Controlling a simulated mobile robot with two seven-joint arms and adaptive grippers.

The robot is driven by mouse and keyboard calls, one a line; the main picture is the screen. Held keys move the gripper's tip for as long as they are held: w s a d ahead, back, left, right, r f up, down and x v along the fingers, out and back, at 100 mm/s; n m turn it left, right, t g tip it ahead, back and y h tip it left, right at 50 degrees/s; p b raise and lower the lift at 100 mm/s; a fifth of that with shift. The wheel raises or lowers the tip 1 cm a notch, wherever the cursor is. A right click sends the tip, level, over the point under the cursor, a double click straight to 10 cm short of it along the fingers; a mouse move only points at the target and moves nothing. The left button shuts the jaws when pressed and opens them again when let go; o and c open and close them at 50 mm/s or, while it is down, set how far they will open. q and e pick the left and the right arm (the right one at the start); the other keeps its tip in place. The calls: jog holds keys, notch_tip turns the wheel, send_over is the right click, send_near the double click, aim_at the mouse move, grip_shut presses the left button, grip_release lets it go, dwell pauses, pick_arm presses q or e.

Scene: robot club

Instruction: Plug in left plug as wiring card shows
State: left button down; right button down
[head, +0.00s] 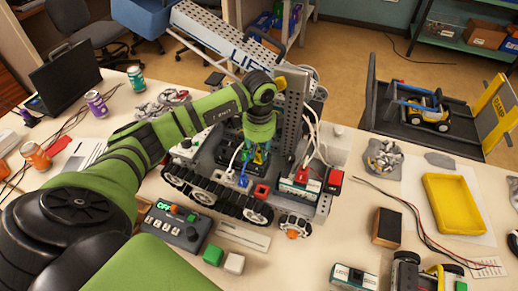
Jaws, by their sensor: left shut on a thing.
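My left gripper (254,160) reaches down over the tracked robot (225,188), just left of its upright metal mast. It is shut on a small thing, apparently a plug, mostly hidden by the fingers. A white cable (235,158) runs beside the gripper. A blue connector (243,181) and a red square socket (262,190) sit on the deck just below it. I cannot tell whether the held plug touches a socket. A printed white card (488,267) lies at the lower right; I cannot read it or tell whether it is the wiring card. My right gripper is not visible.
A control box with an OFF label (178,226) stands in front of the tracks, beside green (213,254) and white blocks (234,263). A yellow tray (452,203), a dark block (387,228) and loose wires lie to the right. Cans and a laptop (66,78) are at left.

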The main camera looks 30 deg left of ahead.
pick_arm(q)
jog(key=shift+f, duration=0.4)
jog(key=shift+s, duration=0.1)
dwell(0.7)
jog(key=c, duration=1)
grip_release()
jog(key=shift+r+p, duration=2.45)
jog(key=shift+r, duration=0.6)
jog(key=shift+f, duration=0.15)
